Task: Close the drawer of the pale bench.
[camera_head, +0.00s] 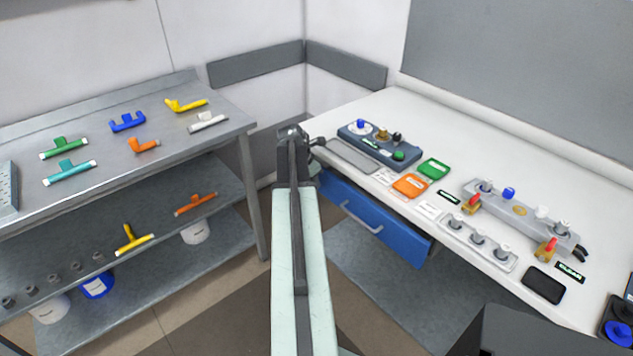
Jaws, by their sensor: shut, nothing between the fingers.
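The pale bench (468,138) runs along the right side, with a white top. Its blue drawer (400,238) sits under the front edge and has a light bar handle (358,218). The drawer front stands out a little from beneath the bench top, and how far it is pulled out is hard to tell. My gripper (293,134) is shut and empty, at the end of my pale arm. In the picture it is up and left of the drawer, near the bench's far left corner.
A control box (378,142) with knobs, a grey tray (350,154), orange and green cards, and a valve manifold (520,212) lie on the bench. A metal shelf table (100,130) with coloured pipe fittings stands at left. Some floor shows between them.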

